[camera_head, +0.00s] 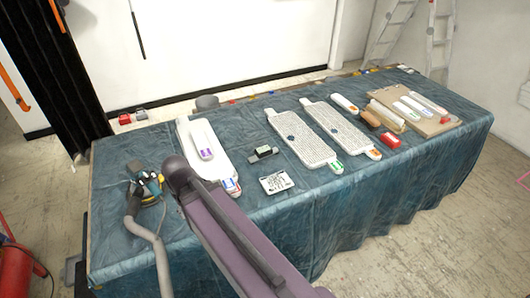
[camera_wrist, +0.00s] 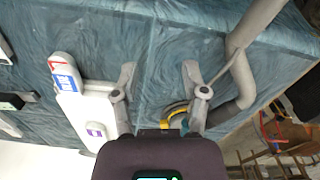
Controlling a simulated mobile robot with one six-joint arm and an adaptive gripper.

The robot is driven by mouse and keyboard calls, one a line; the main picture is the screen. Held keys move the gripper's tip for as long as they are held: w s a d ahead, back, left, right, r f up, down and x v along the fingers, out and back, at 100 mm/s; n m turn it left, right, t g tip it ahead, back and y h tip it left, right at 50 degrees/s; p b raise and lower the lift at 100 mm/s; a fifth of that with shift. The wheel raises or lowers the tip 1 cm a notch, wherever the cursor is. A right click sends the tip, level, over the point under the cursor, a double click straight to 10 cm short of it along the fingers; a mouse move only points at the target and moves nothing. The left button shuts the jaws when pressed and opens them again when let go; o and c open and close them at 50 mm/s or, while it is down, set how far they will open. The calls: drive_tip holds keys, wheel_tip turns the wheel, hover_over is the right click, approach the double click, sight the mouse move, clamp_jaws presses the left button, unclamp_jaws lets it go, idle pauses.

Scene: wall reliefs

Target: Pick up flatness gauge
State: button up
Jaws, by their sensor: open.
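A small dark block with a pale end (camera_head: 264,153) lies on the blue-green cloth, right of the long white board. It may be the flatness gauge; I cannot tell for sure. Part of a dark item (camera_wrist: 12,102) shows at the left edge in the wrist view, and I cannot tell whether it is the same block. My gripper (camera_wrist: 158,76) is open, its two fingers apart over the cloth with nothing between the tips. It is near the long white board and the power sander, well left of the block. In the head view my arm hides the gripper.
The long white board (camera_head: 184,142) with a smaller white piece (camera_head: 203,140) lies left of the block. The sander (camera_head: 146,187) and its grey hose (camera_head: 160,250) are at the left end. A patterned white card (camera_head: 276,182) and perforated boards (camera_head: 295,138) lie nearby.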

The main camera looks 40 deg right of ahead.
sight(230, 172)
drive_tip(key=shift+w+d, duration=0.1)
